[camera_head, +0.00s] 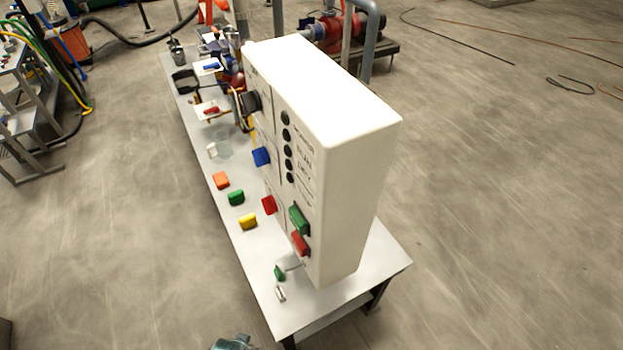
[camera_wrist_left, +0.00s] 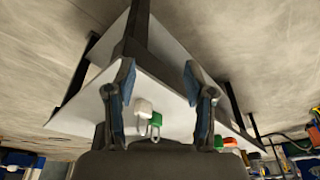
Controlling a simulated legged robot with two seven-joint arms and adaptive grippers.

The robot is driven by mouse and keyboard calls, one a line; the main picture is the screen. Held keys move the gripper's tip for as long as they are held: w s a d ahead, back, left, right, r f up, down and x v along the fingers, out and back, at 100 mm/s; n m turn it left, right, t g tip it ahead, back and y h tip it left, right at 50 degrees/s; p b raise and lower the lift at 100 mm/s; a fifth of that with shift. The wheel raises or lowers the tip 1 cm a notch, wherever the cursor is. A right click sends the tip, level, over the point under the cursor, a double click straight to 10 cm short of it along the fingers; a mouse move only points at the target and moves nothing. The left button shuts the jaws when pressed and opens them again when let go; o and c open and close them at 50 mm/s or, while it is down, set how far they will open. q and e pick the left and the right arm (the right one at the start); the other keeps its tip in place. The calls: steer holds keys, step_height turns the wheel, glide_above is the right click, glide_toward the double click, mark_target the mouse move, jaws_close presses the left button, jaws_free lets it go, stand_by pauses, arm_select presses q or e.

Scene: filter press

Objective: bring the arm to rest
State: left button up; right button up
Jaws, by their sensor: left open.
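My left gripper (camera_wrist_left: 159,72) is open in the left wrist view. Its two blue-padded fingers stand well apart with nothing between their tips. The white table (camera_wrist_left: 75,118) lies beyond them. A small white item (camera_wrist_left: 143,106) and a green one (camera_wrist_left: 155,119) show on the table between the finger bases. In the head view, a small teal-grey piece (camera_head: 232,343) shows at the bottom edge, and I cannot tell surely whether it is part of my left gripper. My right gripper is in neither view.
A tall white control box (camera_head: 345,170) with green and red switches stands on the long table (camera_head: 385,262). A red pump (camera_head: 335,30) stands behind. The floor right of the table is open.

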arm_select(q)
steer(key=s+f, duration=0.2)
steer(key=f, duration=0.9)
steer(key=s+f+g, duration=0.1)
steer(key=s+f, duration=0.2)
steer(key=f, duration=0.9)
steer(key=shift+s+f, duration=0.15)
stand_by(0.4)
